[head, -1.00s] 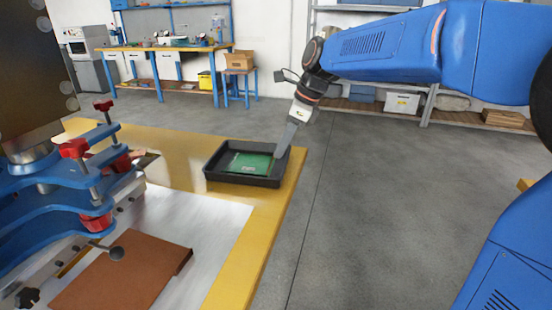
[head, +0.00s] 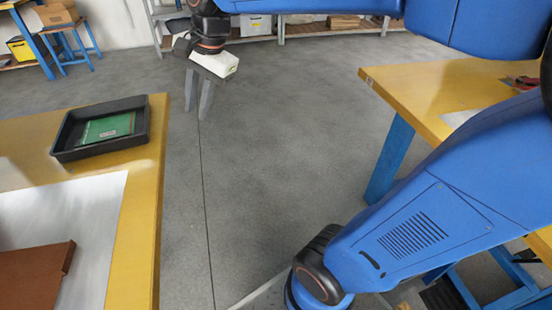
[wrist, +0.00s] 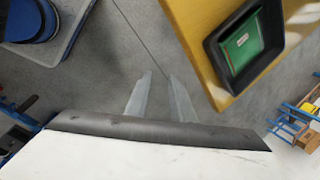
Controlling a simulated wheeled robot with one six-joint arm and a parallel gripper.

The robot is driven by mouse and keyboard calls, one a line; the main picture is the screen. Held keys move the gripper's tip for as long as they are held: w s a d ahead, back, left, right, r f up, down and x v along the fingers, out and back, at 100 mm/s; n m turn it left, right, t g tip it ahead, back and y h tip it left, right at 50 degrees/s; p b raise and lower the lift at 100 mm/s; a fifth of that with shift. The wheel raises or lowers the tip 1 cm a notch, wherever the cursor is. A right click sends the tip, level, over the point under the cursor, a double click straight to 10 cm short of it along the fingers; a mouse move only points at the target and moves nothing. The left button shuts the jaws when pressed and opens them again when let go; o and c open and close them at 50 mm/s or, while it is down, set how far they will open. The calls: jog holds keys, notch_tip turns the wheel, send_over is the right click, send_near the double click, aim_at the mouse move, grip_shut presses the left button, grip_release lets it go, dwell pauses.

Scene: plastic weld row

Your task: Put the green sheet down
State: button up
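The green sheet (head: 108,127) lies flat inside a black tray (head: 66,155) on the yellow-edged table at the left of the head view. The sheet also shows in the tray in the wrist view (wrist: 240,44). My gripper (head: 198,112) hangs over open floor to the right of the tray, clear of it, with its fingers pointing down. In the wrist view its two fingers (wrist: 158,80) are apart with bare grey floor between them. Nothing is held.
The left table (head: 148,205) carries a brown plate (head: 36,275). Another yellow table (head: 425,92) stands at the right, with a red-handled item on it. Grey floor between the tables is clear. Shelving stands at the back.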

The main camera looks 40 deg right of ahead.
jog(key=s+d+f+n+t+h, duration=0.1)
jog(key=s+d+f+n, duration=0.4)
jog(key=s, duration=0.3)
jog(key=s+d+f+n+h, duration=0.1)
jog(key=s+d+f+n, duration=0.4)
jog(key=s+n, duration=0.2)
jog(key=shift+s+d+f+t+h, duration=0.3)
jog(key=shift+s+f+t+h, duration=0.1)
jog(key=shift+s, duration=0.7)
